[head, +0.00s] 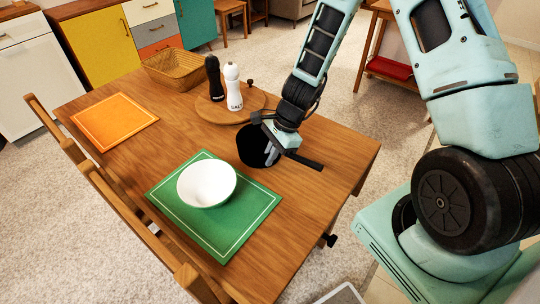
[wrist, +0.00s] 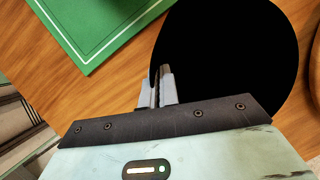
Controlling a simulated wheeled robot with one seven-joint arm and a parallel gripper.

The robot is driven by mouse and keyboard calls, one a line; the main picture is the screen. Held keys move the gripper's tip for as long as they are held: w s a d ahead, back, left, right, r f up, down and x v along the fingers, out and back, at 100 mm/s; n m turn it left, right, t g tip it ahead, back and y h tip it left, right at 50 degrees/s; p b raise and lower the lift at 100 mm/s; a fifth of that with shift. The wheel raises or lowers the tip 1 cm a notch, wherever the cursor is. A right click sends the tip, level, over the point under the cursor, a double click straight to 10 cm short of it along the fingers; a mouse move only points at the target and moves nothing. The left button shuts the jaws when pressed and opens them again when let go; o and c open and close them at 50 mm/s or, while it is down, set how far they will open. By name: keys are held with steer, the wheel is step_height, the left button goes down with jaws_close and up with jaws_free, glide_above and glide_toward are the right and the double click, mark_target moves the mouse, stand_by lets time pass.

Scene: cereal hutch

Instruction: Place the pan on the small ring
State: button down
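The pan (head: 248,143) appears as a plain black round shape on the wooden table, just behind the green placemat. In the wrist view, the pan (wrist: 225,50) is a large black disc; I cannot make out its handle or inner detail. My gripper (head: 271,156) points down at the pan. In the wrist view, the grey fingers of my gripper (wrist: 157,88) are close together at the pan's left edge, with a thin dark strip between them that looks like its rim. No small ring can be made out in either view.
A white bowl (head: 206,184) sits on the green placemat (head: 243,220). A round wooden board (head: 207,112) holds a black mill (head: 214,78) and a white salt mill (head: 233,88). A basket (head: 175,68) and orange placemat (head: 115,121) lie farther left. A chair (head: 115,205) borders the table.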

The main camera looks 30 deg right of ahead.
steer(key=shift+f, duration=0.15)
steer(key=c, duration=1.7)
jaws_free()
